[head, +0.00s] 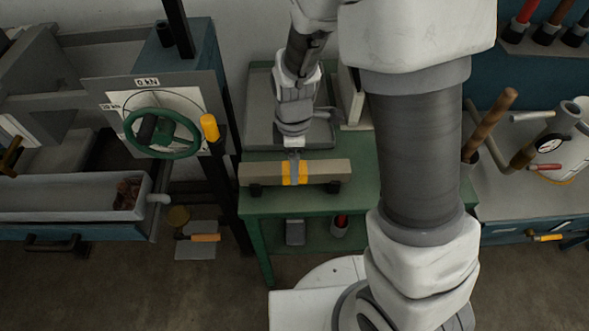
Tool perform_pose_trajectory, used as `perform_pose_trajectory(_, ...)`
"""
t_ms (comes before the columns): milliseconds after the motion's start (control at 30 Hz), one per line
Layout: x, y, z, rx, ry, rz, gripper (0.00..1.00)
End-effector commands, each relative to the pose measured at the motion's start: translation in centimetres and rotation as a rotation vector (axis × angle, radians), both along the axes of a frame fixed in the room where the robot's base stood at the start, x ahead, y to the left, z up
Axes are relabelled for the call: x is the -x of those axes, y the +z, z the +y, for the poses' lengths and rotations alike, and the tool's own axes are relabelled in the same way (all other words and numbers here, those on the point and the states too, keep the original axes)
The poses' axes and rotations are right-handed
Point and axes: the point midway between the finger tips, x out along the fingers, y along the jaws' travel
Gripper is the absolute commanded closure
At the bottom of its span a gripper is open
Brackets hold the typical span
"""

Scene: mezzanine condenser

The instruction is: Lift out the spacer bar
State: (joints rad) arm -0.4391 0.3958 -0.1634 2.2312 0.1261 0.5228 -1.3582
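A long grey-beige bar (325,171), which looks like the spacer bar, lies level across the green table (290,210). It has a yellow band around its middle. Dark supports show under both of its ends; I cannot tell whether it touches them. My gripper (294,170) points down at the yellow band from above. One grey finger shows in front of the band's near face. The other finger is hidden, so I cannot tell whether the fingers press on the bar.
A grey tray (262,128) lies behind the bar. On the left are a machine with a green handwheel (162,133), a yellow-handled lever (209,127) and a trough (70,205).

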Motion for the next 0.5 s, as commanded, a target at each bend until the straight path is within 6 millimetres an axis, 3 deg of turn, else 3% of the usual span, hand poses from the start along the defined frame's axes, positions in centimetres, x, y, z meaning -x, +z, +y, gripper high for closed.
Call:
perform_pose_trajectory(200, 0.2, -2.7, -0.2, 0.001, -0.001, 0.002, 0.12)
perform_pose_trajectory(500, 0.1, -2.9, -0.2, 0.000, 0.000, 0.000, 0.14)
